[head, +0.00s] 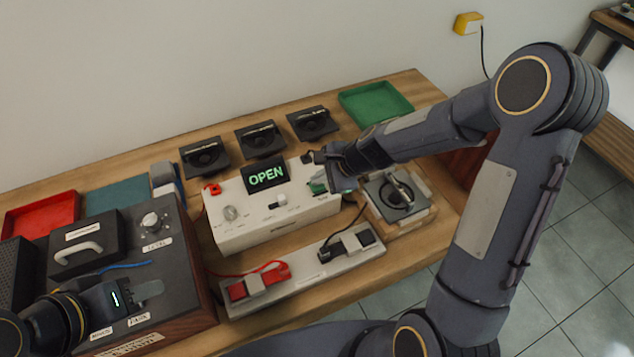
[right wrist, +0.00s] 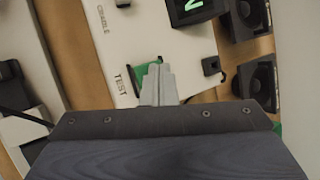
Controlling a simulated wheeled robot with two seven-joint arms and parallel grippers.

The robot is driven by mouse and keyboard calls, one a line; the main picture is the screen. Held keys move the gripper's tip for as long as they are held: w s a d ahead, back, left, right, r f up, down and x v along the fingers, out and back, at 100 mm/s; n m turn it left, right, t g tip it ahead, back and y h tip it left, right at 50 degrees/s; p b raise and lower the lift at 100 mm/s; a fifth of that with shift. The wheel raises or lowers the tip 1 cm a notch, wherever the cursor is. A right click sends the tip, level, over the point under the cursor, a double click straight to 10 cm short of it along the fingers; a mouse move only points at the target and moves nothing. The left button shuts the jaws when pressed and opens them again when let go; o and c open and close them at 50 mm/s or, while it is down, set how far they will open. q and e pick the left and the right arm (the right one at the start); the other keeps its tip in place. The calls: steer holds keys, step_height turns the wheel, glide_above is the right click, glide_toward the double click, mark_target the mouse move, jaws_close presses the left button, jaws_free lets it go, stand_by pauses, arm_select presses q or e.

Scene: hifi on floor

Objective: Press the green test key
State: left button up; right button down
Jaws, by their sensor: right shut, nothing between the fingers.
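The white tester box (head: 270,232) stands mid-table, with a lit display (head: 265,177) reading OPEN. The green test key (head: 317,187) is at its right end, partly hidden by my right gripper (head: 322,180). In the right wrist view, the right gripper's fingers (right wrist: 158,84) are shut and empty. They are over the green key (right wrist: 142,72), beside the TEST label. Green shows at their left; I cannot tell whether they touch it. My left gripper (head: 148,289) is above the dark wooden-sided unit at lower left; its finger gap is not clear.
Several black units (head: 258,138) line the back. A green tray (head: 376,103) is at back right and a red tray (head: 42,214) at left. A grey strip with red and black clips (head: 306,267) lies in front. A turntable-like device (head: 396,193) sits right of the tester.

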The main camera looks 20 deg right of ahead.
mark_target(320, 186)
steer(key=shift+r+p, duration=0.9)
steer(key=shift+r, duration=0.05)
steer(key=shift+r, duration=0.1)
step_height(320, 186, up, 5)
steer(key=p, duration=0.4)
